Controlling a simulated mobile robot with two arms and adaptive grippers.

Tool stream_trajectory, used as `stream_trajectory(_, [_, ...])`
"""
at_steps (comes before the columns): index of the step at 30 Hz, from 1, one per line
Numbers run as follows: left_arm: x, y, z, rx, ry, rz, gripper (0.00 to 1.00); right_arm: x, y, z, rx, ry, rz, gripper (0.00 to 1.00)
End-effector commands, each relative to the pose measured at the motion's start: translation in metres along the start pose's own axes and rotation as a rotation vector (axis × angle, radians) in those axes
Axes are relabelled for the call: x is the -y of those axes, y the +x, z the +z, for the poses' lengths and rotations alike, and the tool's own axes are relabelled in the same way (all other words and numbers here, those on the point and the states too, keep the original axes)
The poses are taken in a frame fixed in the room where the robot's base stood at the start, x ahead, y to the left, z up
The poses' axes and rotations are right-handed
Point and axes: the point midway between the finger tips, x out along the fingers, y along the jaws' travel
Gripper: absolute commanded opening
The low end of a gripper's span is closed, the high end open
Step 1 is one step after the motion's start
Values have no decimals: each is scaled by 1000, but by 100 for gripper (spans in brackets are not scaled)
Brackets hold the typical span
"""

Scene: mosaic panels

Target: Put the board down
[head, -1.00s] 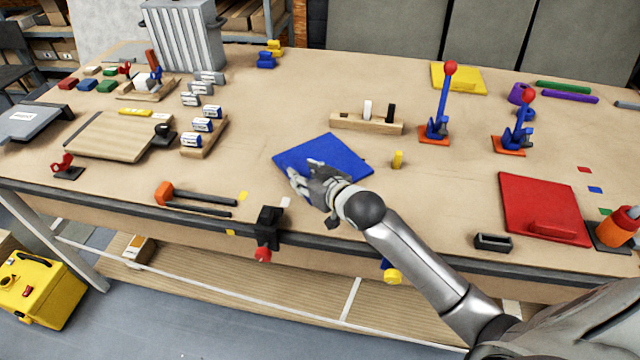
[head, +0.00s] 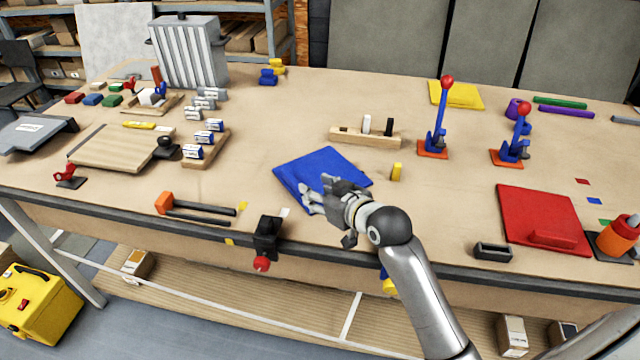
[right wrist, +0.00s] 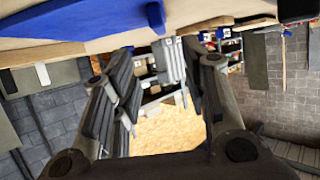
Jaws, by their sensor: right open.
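A blue board (head: 318,165) lies on the workbench near its front edge, left of the middle in the head view. It appears flat. My right gripper (head: 318,196) is open at the board's front right part and covers some of it. In the right wrist view the blue board (right wrist: 75,30) spans the top left, with its raised blue handle (right wrist: 155,17) beyond the fingertips. Nothing is between the open fingers of the right gripper (right wrist: 160,85) there. My left gripper is out of view.
A black clamp (head: 267,238) sits on the bench edge left of my arm. A red board (head: 530,205) lies further right.

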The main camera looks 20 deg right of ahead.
Motion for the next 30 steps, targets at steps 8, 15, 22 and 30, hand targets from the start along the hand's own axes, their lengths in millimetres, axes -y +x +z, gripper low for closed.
stream_trajectory(8, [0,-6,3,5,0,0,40,0,34,-2,0,1,-4,41])
stream_trajectory(15, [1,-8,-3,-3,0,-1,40,1,56,0,1,0,-4,41])
stream_trajectory(22, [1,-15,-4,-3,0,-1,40,2,71,0,2,1,-4,41])
stream_trajectory(30, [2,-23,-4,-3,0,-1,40,2,102,3,1,1,-4,41])
